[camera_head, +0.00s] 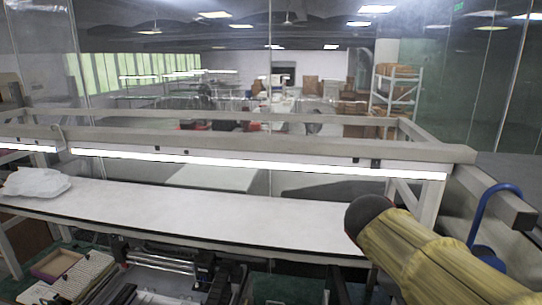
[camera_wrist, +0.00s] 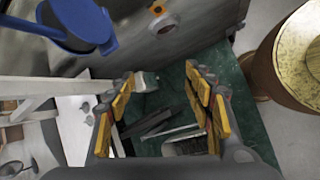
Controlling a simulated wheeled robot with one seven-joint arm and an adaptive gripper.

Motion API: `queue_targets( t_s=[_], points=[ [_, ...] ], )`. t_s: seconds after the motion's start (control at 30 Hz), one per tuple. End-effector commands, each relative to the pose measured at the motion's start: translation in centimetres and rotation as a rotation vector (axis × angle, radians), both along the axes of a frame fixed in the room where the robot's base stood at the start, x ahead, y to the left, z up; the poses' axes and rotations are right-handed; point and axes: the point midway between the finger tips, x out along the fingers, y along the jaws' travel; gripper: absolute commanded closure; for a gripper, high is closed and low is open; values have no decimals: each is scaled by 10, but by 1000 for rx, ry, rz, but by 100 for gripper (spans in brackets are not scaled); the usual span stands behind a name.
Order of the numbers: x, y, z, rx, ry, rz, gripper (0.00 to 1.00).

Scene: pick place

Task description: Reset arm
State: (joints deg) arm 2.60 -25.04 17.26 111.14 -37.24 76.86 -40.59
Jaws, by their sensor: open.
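My gripper (camera_wrist: 160,76) shows in the wrist view with its two yellow-padded fingers spread wide apart. It is open, and nothing sits between the pads. Beyond the fingers lies a dark green surface (camera_wrist: 150,100) with dark, long items (camera_wrist: 152,122) on it, too small to name. In the head view I cannot make out my gripper.
A long white table (camera_head: 200,210) spans the head view, with a crumpled white bag (camera_head: 37,183) at its left end. A frame with a lit strip (camera_head: 250,162) runs above it. Equipment (camera_head: 165,270) and an open box (camera_head: 58,263) lie below. A blue hooked part (camera_head: 478,215) stands right.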

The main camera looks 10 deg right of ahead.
Motion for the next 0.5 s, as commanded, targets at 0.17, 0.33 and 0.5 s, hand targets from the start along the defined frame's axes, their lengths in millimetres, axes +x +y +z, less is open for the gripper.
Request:
queue_targets(
  t_s=[0.17,0.33,0.5],
  points=[
    [-32,71,-36,289,-320,-193,48],
    [-49,120,-56,514,-510,-374,48],
    [-61,156,-67,699,-639,-538,48]
  ],
)
